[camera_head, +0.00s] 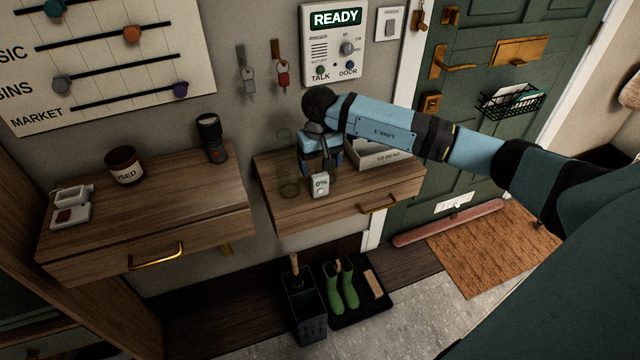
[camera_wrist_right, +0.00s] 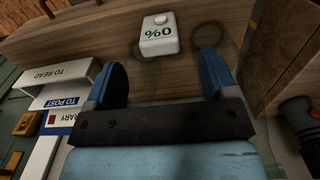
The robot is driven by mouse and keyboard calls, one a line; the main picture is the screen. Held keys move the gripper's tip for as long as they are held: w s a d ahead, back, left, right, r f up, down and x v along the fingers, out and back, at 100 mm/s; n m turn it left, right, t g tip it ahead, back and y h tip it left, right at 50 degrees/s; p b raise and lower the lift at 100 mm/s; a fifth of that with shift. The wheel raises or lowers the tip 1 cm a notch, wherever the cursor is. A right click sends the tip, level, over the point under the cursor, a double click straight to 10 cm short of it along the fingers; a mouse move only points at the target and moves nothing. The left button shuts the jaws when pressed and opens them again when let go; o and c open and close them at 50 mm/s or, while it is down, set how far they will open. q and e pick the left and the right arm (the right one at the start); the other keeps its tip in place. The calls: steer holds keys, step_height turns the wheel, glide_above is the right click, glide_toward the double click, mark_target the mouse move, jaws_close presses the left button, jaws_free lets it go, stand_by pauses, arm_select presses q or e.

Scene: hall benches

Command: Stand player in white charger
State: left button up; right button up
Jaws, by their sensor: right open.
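A small white block marked "0%" (camera_head: 320,185) stands on the right wooden shelf near its front edge. In the right wrist view it (camera_wrist_right: 159,36) shows beyond the fingertips, with a small knob on top. A white device with a dark red patch (camera_head: 72,207) lies on the left shelf. I cannot tell for certain which of these is the player or the charger. My right gripper (camera_head: 320,160) is over the right shelf, just behind the block. In the right wrist view the gripper (camera_wrist_right: 160,75) is open, with nothing between its blue fingers. My left gripper is out of view.
Clear glassware (camera_head: 289,180) stands left of my right gripper. A letter tray marked "TO READ" (camera_head: 385,154) is to its right. A brown jar (camera_head: 124,165) and a black flashlight (camera_head: 211,138) stand on the left shelf (camera_head: 165,215), whose middle is free.

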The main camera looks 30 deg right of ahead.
mark_target(321, 177)
steer(key=shift+s+f+p, duration=0.2)
steer(key=shift+f+p, duration=0.3)
steer(key=shift+f, duration=3.1)
steer(key=c, duration=1.1)
